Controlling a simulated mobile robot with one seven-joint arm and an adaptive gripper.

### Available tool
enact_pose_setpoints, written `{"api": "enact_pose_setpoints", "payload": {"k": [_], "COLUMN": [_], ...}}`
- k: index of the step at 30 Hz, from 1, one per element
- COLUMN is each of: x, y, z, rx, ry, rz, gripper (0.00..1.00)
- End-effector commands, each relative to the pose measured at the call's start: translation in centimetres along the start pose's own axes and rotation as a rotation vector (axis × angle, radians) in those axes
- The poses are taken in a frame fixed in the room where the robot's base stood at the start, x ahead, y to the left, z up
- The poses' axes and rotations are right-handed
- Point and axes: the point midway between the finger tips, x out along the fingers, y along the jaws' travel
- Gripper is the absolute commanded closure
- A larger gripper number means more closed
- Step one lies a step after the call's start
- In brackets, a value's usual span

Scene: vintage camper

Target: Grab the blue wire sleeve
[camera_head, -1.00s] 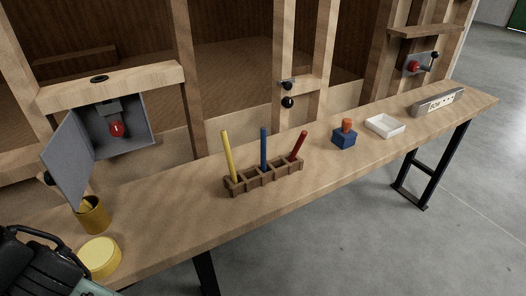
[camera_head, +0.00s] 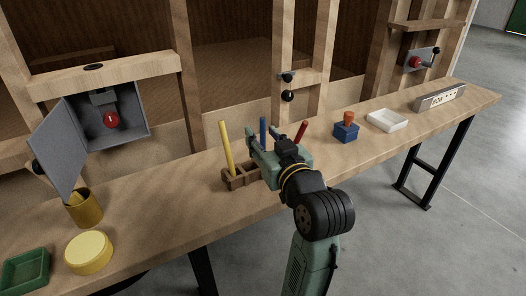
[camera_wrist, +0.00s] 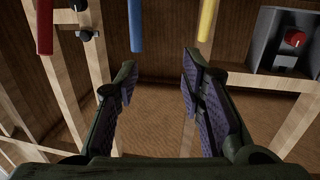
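The blue wire sleeve (camera_head: 263,127) stands upright in the middle of the brown slotted rack (camera_head: 238,181) on the bench. In the wrist view the blue sleeve (camera_wrist: 136,24) comes in from the top edge, nearer the left finger's side. My gripper (camera_head: 265,143) is in front of the rack and hides much of it and the lower blue sleeve. In the wrist view my gripper (camera_wrist: 158,66) is open, with nothing visible between its fingers. The blue sleeve appears apart from both fingers there.
A yellow sleeve (camera_head: 226,147) and a red sleeve (camera_head: 300,132) flank the blue one. A blue block with an orange top (camera_head: 346,131) and a white tray (camera_head: 387,120) are to the right. A yellow cup (camera_head: 84,208), a yellow lid (camera_head: 89,253) and a green tray (camera_head: 25,270) are left.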

Motion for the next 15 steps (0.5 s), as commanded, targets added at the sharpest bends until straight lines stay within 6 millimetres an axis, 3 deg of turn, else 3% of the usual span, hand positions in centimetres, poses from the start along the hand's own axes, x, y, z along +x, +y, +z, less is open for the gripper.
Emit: {"api": "enact_pose_setpoints", "payload": {"k": [2,5,15], "x": [-1.3,-1.8,2.9], "y": [2.3,3.3,3.5], "z": [2.2,3.4,3.9], "rx": [0.014,0.023,0.025], "ry": [-0.062,-0.103,-0.109], "rz": [0.033,0.044,0.044], "gripper": [0.64,0.64,0.64]}}
